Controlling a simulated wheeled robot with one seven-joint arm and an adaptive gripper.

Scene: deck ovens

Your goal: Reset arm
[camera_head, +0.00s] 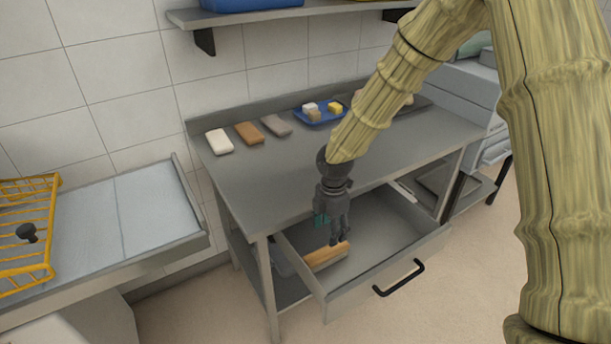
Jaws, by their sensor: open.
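My gripper (338,240) is dark grey and hangs from my arm, which has a bamboo-like look. It points down in front of the table's front edge, over the open drawer (412,249). The jaws are open, and I see nothing held between them. A tan block (322,257) lies in the drawer just below the fingertips; I cannot tell whether they touch it. A small teal thing (321,221) shows beside the gripper, partly hidden.
The grey table (262,168) bears a white block (219,141), a brown block (249,133), a grey block (276,125) and a blue tray (312,120) with small pieces. A yellow rack (28,235) stands left. The drawer's black handle (399,279) juts forward. A shelf (240,17) hangs above.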

